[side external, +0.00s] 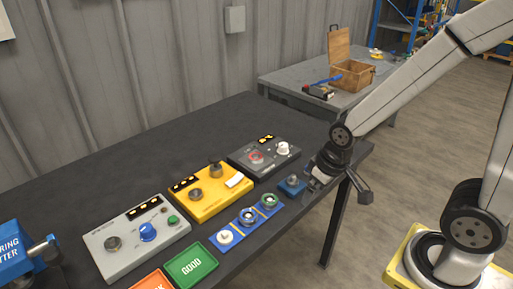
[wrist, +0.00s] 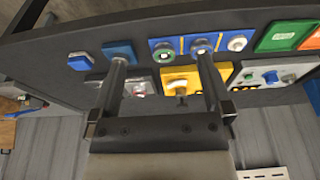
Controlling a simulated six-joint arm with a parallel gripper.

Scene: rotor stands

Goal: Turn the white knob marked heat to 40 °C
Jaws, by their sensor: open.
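The white knob (side external: 283,148) stands upright on the right part of the dark grey box (side external: 250,160) at the back of the table in the side view. Its marks are too small to read. The box also carries a red-ringed dial (side external: 257,156) and a small lit display (side external: 267,138). In the wrist view the dark box (wrist: 151,80) is partly hidden behind my left finger, and I cannot clearly make out the white knob. My gripper (side external: 312,184) (wrist: 160,57) is open and empty, near the table's right front edge, apart from the knob.
A yellow box (side external: 211,202) with knobs and a grey box (side external: 137,240) with a blue knob stand left of the dark box. A blue stand (side external: 291,186) is close to my gripper. A blue tray (side external: 234,228) of round parts and a green GOOD mat (side external: 190,266) lie in front.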

